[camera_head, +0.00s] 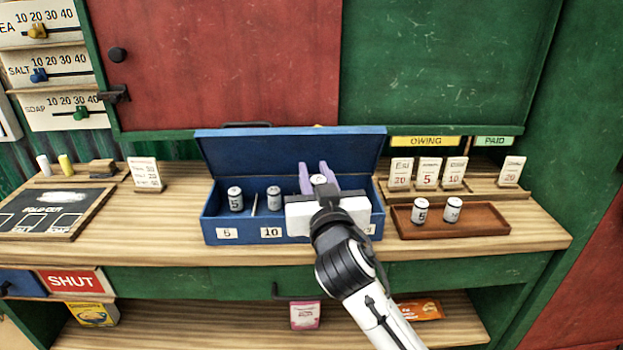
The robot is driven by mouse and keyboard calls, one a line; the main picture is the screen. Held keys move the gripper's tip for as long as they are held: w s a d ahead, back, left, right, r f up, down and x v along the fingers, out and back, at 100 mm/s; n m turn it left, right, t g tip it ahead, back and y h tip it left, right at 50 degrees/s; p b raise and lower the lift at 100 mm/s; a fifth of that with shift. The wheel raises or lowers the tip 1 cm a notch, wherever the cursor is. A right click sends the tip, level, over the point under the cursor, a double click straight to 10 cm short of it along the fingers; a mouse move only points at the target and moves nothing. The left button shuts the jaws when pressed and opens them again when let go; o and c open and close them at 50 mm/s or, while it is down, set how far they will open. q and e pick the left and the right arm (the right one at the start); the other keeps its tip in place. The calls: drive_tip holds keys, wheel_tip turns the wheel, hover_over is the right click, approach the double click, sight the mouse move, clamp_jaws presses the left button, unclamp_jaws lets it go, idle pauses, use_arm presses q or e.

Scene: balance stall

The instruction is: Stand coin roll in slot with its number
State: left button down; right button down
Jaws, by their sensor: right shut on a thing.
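The blue cash box (211,207) stands open on the counter, with slot labels 5 (227,233) and 10 (271,232) on its front. Another label at the right is mostly hidden by my gripper. A coin roll marked 5 (235,199) stands upright behind label 5, and another roll (274,198) stands behind label 10. My right gripper (318,171) is over the right half of the box, its purple fingers shut on a coin roll (319,180). Only that roll's pale top shows; its number and whether it touches the floor are hidden. My left gripper is out of view.
A brown tray (485,221) at the right holds two more upright rolls, one marked 5 (420,211) and another (453,210). Price cards (428,173) stand behind it. The box's raised lid (235,152) is behind the slots. A chalkboard (50,212) lies at the left.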

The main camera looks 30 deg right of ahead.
drive_tip(key=w+f, duration=0.1)
drive_tip(key=w+d+f, duration=0.1)
drive_tip(key=w, duration=0.1)
drive_tip(key=shift+w+d+f, duration=0.35)
drive_tip(key=shift+d+f, duration=0.05)
drive_tip(key=shift+f+b, duration=0.6)
drive_tip(key=shift+b, duration=0.1)
drive_tip(key=c, duration=1.5)
unclamp_jaws()
drive_tip(key=shift+r, duration=0.1)
